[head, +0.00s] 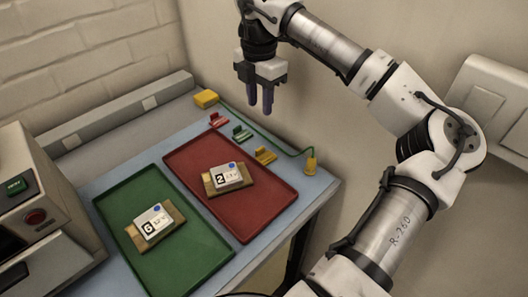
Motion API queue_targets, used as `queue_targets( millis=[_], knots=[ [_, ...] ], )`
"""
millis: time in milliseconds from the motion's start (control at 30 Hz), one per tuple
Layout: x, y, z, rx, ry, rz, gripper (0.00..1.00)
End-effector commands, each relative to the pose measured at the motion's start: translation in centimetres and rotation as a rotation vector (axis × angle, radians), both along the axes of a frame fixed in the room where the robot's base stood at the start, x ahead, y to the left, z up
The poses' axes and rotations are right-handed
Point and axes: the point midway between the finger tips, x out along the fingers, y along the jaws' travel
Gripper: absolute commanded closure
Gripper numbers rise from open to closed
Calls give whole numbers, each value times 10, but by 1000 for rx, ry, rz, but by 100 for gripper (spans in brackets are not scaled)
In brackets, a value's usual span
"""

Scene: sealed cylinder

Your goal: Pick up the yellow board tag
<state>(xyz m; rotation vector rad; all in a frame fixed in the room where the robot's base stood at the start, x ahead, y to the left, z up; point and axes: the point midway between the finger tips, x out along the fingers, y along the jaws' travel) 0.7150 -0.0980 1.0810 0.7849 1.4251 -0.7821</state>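The yellow board tag (264,156) is a small clip-like piece. It sits on the pale blue table just beyond the right edge of the red tray, at the near end of a short row with a green tag (241,132) and a red tag (218,119). My gripper (260,106) hangs above the back of the table, fingers pointing down. In the picture it is above the yellow tag and apart from it. Its two dark fingers show a narrow gap with nothing visible between them.
A yellow block (206,98) is joined by a green cable to a yellow plug (311,165) on the table's right side; the cable runs behind the tags. The red tray (268,205) and green tray (185,262) each hold a labelled board. A machine (40,215) stands left.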

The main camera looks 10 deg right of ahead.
Motion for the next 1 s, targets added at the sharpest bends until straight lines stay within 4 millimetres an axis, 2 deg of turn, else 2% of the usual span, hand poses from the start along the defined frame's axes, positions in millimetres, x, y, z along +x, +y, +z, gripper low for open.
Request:
queue_targets(
  millis=[167,500,833,1000],
  knots=[
    [1,-2,-8,-1,3,-50,66],
    [0,-2,-70,1,3,-48,66],
    [-1,0,-95,1,4,-46,66],
    [-2,2,-119,1,3,-47,66]
  ],
)
